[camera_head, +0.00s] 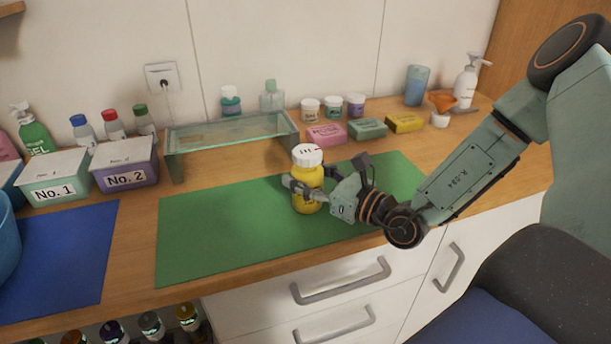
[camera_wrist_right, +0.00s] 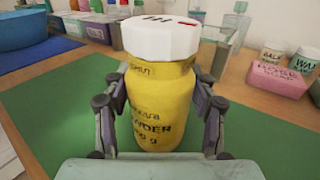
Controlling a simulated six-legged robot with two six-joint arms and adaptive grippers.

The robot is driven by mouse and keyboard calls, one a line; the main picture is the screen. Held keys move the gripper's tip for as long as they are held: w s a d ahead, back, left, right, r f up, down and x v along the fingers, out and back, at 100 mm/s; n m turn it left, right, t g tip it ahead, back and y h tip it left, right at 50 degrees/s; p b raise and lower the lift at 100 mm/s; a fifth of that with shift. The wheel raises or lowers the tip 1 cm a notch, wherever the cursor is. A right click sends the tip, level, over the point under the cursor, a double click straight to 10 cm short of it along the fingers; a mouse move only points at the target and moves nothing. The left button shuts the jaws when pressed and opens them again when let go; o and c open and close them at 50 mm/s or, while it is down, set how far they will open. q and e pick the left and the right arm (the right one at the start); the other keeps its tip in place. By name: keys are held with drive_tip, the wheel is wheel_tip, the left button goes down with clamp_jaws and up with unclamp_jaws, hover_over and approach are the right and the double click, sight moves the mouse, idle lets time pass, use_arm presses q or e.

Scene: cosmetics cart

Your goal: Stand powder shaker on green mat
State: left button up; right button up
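The powder shaker (camera_head: 309,177) is a yellow bottle with a white cap. It is upright over the green mat (camera_head: 215,235), its base at or very near the mat surface. My right gripper (camera_head: 312,188) is around its body, with one finger across the near side and the far finger partly hidden. In the right wrist view the shaker (camera_wrist_right: 160,108) fills the space between the two fingers, whose tips (camera_wrist_right: 161,85) appear to press its sides. The mat also shows there (camera_wrist_right: 265,130). My left gripper is not in view.
A glass shelf (camera_head: 230,135) stands behind the mat. Bins No. 1 (camera_head: 58,172) and No. 2 (camera_head: 125,162) are at left, above a blue mat (camera_head: 75,250). Soap boxes (camera_head: 367,128) and small jars (camera_head: 333,107) stand behind. The mat's left half is clear.

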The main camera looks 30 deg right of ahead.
sight(320, 179)
drive_tip(key=shift+o, duration=1.4)
drive_tip(key=shift+s+r, duration=0.1)
drive_tip(key=shift+s, duration=0.2)
drive_tip(key=shift+o, duration=0.8)
drive_tip(key=shift+s+r, duration=0.1)
drive_tip(key=shift+w, duration=0.3)
drive_tip(key=p+v, duration=0.2)
drive_tip(key=v, duration=0.1)
drive_tip(key=shift+s+d+r+p, duration=0.1)
drive_tip(key=shift+s+p, duration=0.2)
drive_tip(key=shift+s, duration=0.05)
drive_tip(key=p+v, duration=0.5)
drive_tip(key=v, duration=0.2)
drive_tip(key=shift+s+d+p, duration=0.25)
drive_tip(key=shift+s+p, duration=0.2)
drive_tip(key=shift+p, duration=0.05)
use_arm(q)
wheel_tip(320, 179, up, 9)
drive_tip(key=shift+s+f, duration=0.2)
use_arm(e)
drive_tip(key=shift+s+f, duration=0.2)
drive_tip(key=shift+s, duration=0.1)
